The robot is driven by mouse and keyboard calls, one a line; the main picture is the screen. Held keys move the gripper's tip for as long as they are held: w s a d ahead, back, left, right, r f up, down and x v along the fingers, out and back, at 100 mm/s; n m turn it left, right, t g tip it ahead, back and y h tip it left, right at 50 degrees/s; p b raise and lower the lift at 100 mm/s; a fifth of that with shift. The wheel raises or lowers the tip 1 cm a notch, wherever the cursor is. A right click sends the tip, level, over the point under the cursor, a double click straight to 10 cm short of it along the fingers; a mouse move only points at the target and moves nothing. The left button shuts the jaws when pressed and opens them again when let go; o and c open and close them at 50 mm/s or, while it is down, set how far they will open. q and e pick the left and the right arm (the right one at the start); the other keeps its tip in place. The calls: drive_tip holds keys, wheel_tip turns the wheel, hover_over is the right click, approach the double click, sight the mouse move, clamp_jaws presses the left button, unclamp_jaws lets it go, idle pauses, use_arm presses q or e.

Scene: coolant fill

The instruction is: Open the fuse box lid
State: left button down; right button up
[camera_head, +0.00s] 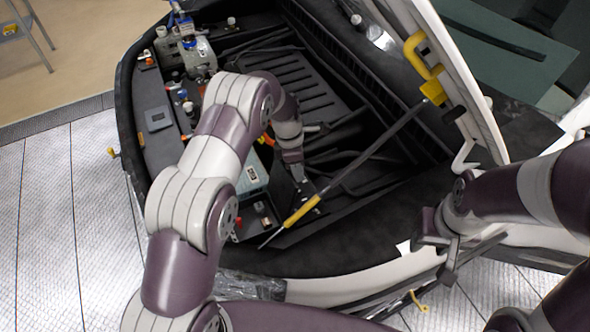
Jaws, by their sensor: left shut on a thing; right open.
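The fuse box (243,228) is a black box low in the engine bay, with small red and white parts showing at its top. My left gripper (298,178) reaches down at its right side. It is shut on a dark edge that looks like the fuse box lid (303,189). The lid seems tilted up, but my gripper and the shadow hide much of it, so I cannot tell how far. My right gripper (447,268) is open and empty outside the bay, near the car's front edge at the lower right.
A hood prop rod with a yellow grip (302,210) slants across the bay close to my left gripper. The raised hood (458,75) stands at the right. A battery with a pale label (252,178) sits beside my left arm. An engine unit (197,55) is at the upper left.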

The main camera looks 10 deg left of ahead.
use_arm(q)
drive_tip(key=shift+f, duration=0.25)
drive_tip(key=c, duration=1.2)
unclamp_jaws()
drive_tip(key=o, duration=0.3)
drive_tip(key=shift+w+a+f, duration=0.1)
drive_tip(key=shift+w+a, duration=0.05)
drive_tip(key=shift+w, duration=0.05)
wheel_tip(320, 180, up, 13)
drive_tip(key=a+p, duration=0.2)
drive_tip(key=shift+w+a, duration=0.15)
drive_tip(key=shift+w, duration=0.2)
use_arm(e)
drive_tip(key=shift+w+a+r, duration=0.1)
drive_tip(key=shift+w+r, duration=0.05)
drive_tip(key=shift+r, duration=0.35)
drive_tip(key=shift+w+a+r, duration=0.1)
drive_tip(key=shift+w+r, duration=0.05)
drive_tip(key=shift+r, duration=0.3)
use_arm(q)
drive_tip(key=shift+f, duration=0.15)
